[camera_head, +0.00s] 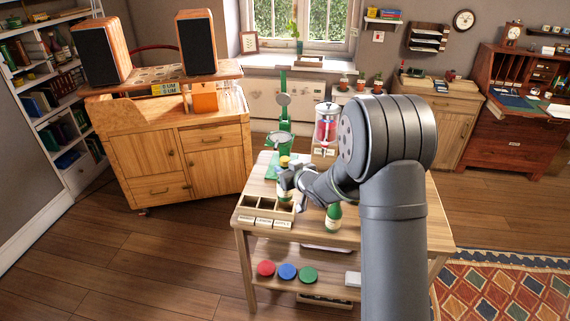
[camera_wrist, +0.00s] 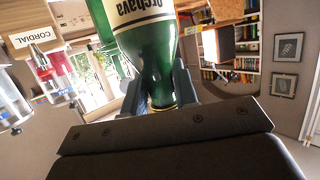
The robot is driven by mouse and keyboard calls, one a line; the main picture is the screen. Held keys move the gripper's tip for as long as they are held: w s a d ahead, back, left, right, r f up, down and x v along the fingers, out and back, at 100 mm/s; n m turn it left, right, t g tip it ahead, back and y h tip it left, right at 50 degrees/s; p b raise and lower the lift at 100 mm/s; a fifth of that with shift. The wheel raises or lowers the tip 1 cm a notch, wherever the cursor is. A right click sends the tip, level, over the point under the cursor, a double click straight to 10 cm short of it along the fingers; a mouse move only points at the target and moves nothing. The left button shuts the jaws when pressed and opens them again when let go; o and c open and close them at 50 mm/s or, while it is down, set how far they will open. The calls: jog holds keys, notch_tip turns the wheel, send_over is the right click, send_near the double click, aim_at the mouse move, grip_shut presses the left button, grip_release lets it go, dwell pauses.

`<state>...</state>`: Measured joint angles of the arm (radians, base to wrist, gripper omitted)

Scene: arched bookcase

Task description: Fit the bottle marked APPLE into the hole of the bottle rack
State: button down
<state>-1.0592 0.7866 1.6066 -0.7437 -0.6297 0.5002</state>
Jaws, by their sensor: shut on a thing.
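My gripper (camera_head: 288,180) is over the left part of the small table. In the wrist view its two fingers (camera_wrist: 158,92) are shut on the neck of a green bottle (camera_wrist: 150,55). The bottle has a cream label reading "Orchava", upside down in that view, and a gold band at its neck. No APPLE mark can be read on it. The held bottle (camera_head: 284,162) is partly hidden by the gripper in the head view. Another green bottle (camera_head: 333,217) stands upright right of the rack.
A green stand (camera_head: 284,115) and a red-filled dispenser (camera_head: 326,128) are at the back of the table. A card reading CORDIAL (camera_wrist: 38,37) shows in the wrist view. Red, blue and green discs (camera_head: 287,271) lie on the lower shelf.

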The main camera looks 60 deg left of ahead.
jog(key=shift+f, duration=4.15)
jog(key=c, duration=1.1)
grip_release()
jog(key=shift+o, duration=0.2)
jog(key=shift+f, duration=0.1)
jog(key=v, duration=1.7)
jog(key=shift+d, duration=0.2)
jog(key=x, duration=1.7)
jog(key=shift+a, duration=0.2)
